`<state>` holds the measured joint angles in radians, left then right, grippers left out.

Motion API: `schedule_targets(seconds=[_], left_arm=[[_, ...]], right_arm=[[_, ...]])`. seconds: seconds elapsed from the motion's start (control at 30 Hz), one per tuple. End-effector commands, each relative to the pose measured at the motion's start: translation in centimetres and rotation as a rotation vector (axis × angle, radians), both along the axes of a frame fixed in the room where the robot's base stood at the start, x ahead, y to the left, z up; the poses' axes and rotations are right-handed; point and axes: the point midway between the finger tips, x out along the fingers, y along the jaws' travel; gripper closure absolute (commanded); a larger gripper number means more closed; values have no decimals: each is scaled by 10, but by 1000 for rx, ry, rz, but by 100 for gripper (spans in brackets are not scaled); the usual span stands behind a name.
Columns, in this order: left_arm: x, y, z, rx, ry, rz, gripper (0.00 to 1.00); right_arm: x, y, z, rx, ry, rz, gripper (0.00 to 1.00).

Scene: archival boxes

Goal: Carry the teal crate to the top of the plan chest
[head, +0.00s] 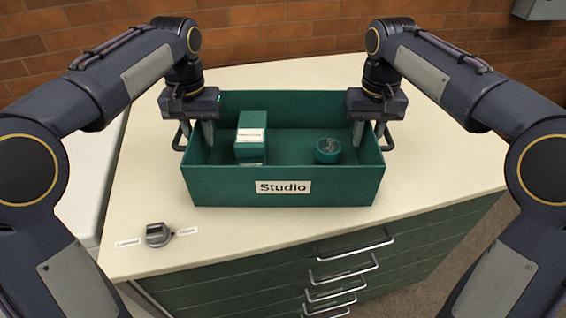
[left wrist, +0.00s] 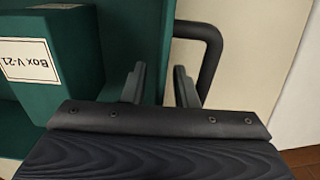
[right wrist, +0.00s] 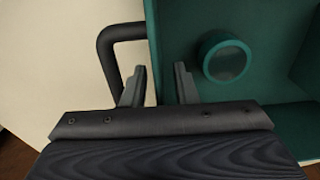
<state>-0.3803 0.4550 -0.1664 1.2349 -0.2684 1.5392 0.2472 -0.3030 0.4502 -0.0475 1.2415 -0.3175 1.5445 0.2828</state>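The teal crate (head: 230,184), labelled "Studio", stands upright on the pale top of the plan chest (head: 270,232) and appears to rest on it. Inside are a teal box (head: 251,137) with a white label at left and a round teal tin (head: 328,151) at right. My left gripper (head: 194,138) is open, its fingers apart on either side of the crate's left wall. My right gripper (head: 367,136) is open the same way over the right wall. Dark handles show outside both walls, in the left wrist view (left wrist: 213,55) and the right wrist view (right wrist: 106,60).
A grey knob (head: 157,235) with small labels sits on the chest top at front left. Drawers with metal handles (head: 340,268) face the front. A brick wall (head: 290,35) stands behind. The chest top is clear to the right of the crate.

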Motion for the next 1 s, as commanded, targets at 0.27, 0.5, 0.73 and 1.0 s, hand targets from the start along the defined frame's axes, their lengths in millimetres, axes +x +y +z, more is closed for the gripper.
schedule_targets(seconds=[0.27,0.5,0.73,1.0], left_arm=[[1,0,60,-1,-5,1,74],[1,0,95,0,-3,0,74],[0,0,103,1,1,0,74],[0,0,103,0,0,0,74]], right_arm=[[0,0,0,0,0,0,74],[0,0,0,0,0,0,74],[1,0,12,1,-3,0,74],[1,1,67,2,-4,0,74]])
